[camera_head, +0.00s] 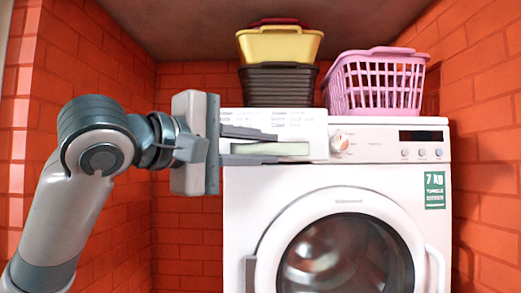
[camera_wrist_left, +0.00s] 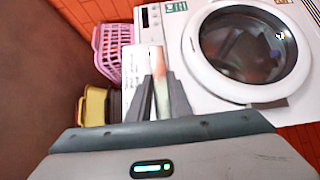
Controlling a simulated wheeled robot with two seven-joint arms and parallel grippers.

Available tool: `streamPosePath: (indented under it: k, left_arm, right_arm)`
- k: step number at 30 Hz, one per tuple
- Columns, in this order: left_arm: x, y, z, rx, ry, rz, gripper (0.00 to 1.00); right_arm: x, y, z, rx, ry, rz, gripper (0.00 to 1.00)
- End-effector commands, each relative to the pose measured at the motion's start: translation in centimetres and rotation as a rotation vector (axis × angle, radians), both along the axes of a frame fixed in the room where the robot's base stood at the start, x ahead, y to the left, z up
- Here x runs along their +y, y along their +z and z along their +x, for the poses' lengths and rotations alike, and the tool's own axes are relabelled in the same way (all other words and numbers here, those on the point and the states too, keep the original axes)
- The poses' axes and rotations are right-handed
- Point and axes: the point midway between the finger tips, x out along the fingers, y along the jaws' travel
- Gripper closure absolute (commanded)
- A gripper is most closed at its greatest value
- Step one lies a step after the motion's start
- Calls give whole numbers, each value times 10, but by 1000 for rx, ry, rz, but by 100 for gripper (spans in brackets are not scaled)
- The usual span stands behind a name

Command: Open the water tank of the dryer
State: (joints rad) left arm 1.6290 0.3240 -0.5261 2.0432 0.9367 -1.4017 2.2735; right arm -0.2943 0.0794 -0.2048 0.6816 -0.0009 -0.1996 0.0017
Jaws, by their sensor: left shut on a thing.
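The white dryer (camera_head: 242,205) stands against the back wall, with its round door (camera_head: 345,255) shut. Its water tank (camera_head: 290,120) is the white drawer at the upper left of the front, beside the knob. The drawer front seems to stand a little proud of the dryer; how far I cannot tell. My left gripper (camera_head: 272,147) reaches in from the left and is shut on the pale handle (camera_head: 290,149) of the tank. In the left wrist view the gripper (camera_wrist_left: 158,82) has its two dark fingers on either side of the pale handle (camera_wrist_left: 157,62). My right gripper is not in view.
A pink basket (camera_head: 376,85) and stacked yellow and dark crates (camera_head: 279,46) stand on top of the dryer. A control knob (camera_head: 340,142) is right of the tank. Red brick walls (camera_head: 488,150) close in both sides.

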Motion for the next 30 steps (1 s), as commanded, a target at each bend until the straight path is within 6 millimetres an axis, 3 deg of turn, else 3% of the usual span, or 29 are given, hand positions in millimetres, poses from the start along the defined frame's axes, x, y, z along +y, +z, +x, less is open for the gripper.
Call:
streamPosePath:
  k: [3, 4, 6, 11, 22, 30]
  left_arm:
    - [-2, -7, 2, 13, 0, 8, 100]
    - [-2, -7, 2, 14, 0, 7, 77]
    - [-1, -6, 2, 12, 1, 6, 66]
    - [-1, -4, 1, 8, 0, 4, 66]
    - [1, -2, -1, 3, 1, 1, 66]
    - [15, -3, -14, 1, 1, 1, 66]
  right_arm:
    - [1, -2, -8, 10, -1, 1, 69]
    - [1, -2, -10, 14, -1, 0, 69]
    - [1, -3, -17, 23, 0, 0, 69]
    - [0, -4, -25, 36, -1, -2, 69]
    - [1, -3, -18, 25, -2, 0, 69]
    - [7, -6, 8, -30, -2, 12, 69]
